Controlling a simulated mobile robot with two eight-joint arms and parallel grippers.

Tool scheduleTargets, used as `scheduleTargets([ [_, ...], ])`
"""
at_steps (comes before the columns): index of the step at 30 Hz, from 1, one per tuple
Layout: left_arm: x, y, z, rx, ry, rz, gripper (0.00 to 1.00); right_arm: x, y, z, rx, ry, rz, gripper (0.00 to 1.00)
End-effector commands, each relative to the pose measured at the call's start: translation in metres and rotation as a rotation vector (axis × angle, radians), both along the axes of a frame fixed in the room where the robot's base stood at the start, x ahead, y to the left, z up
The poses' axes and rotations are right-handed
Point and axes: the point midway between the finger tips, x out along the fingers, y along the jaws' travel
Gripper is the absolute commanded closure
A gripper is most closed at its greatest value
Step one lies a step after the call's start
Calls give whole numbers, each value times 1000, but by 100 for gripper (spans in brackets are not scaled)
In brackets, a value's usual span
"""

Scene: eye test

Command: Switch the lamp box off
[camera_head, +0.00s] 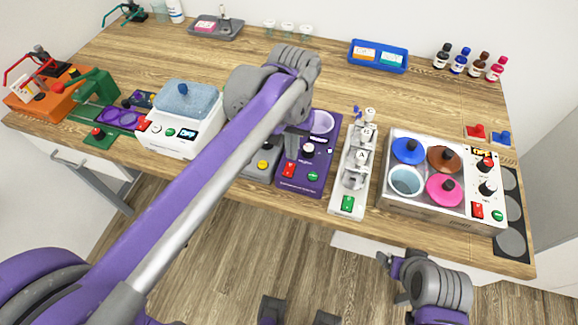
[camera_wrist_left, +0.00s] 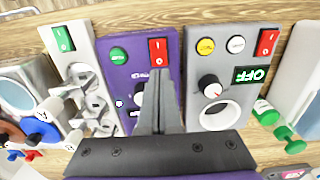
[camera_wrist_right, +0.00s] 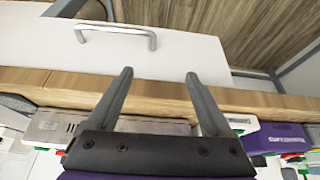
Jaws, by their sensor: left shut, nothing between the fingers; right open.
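No readable lettering tells me which device is the lamp box. A narrow white box (camera_head: 347,190) has clear fittings, caps marked A and B, and a green rocker switch (camera_head: 348,204); it also shows in the left wrist view (camera_wrist_left: 85,90). A purple box (camera_head: 310,180) beside it has a red rocker (camera_wrist_left: 158,51), a green button and a knob. My left gripper (camera_wrist_left: 157,74) is shut and empty over the purple box, its tips close to the red rocker; contact cannot be told. My right gripper (camera_wrist_right: 158,74) is open and empty, near the table's front edge.
A grey box (camera_wrist_left: 215,100) with an OFF display stands beside the purple one, partly hidden by my left arm. A steel box with coloured lids (camera_head: 440,215) stands right. A white bath (camera_head: 165,135) stands left.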

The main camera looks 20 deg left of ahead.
Motion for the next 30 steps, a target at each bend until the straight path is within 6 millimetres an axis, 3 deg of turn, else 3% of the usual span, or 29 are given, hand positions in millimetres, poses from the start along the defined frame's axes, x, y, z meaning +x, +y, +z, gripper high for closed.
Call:
scheduleTargets([
  [30,0,0,-11,0,0,0,100,-1,0,-7,0,3,0,16],
])
